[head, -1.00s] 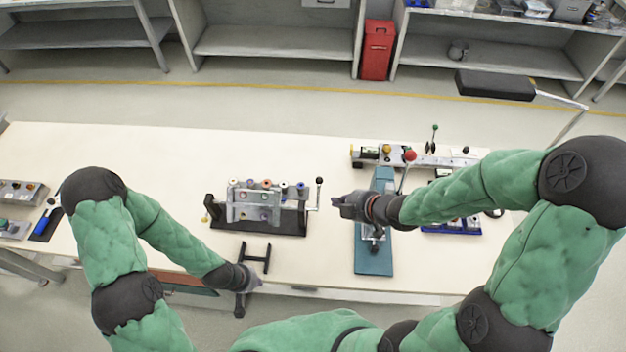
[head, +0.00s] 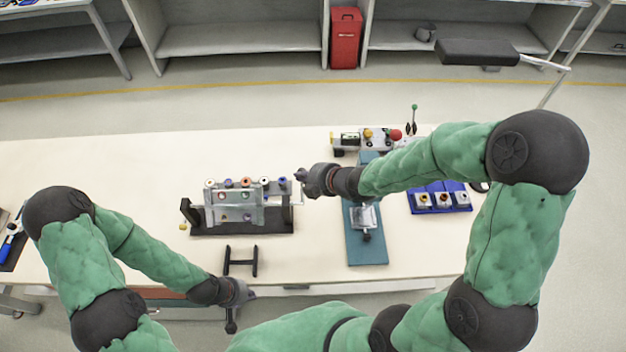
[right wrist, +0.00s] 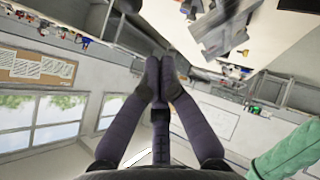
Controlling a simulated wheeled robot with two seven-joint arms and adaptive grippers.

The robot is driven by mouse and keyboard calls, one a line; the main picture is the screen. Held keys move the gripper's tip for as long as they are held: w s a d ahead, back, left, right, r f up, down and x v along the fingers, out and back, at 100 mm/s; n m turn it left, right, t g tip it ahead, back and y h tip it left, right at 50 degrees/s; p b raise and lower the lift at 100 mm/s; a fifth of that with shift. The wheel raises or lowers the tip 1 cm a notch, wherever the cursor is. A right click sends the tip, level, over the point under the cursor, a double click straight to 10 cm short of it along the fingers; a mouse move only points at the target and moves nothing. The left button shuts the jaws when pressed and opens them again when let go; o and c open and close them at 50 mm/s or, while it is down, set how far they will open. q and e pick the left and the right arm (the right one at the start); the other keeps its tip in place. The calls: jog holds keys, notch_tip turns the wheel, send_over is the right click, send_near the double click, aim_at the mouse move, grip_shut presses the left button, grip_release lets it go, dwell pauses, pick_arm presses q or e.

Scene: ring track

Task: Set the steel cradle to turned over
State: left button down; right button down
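The steel cradle (head: 235,213) is a grey plate frame between dark end posts on a black base at the bench's middle. Several coloured round pieces line its top edge, and others show lower on its face. It stands upright in its stand. My right gripper (head: 301,179) is at the cradle's right end, where the crank is mostly hidden behind it. In the right wrist view its fingertips (right wrist: 160,70) are together; I see nothing clearly between them. My left gripper (head: 236,301) hangs at the bench's front edge, apart from the cradle; its fingers are too small to judge.
A black H-shaped stand (head: 241,262) lies in front of the cradle. A teal plate fixture (head: 367,248) is right of it, with a blue tray (head: 440,198) beyond. A control panel (head: 365,137) stands behind. Bare bench lies left of the cradle.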

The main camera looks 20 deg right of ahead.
jog(key=shift+w+d+f, duration=0.2)
jog(key=shift+w+f, duration=0.6)
jog(key=shift+f, duration=0.15)
jog(key=shift+w+d+f, duration=0.2)
jog(key=shift+w+f, duration=0.55)
jog(key=shift+f, duration=0.15)
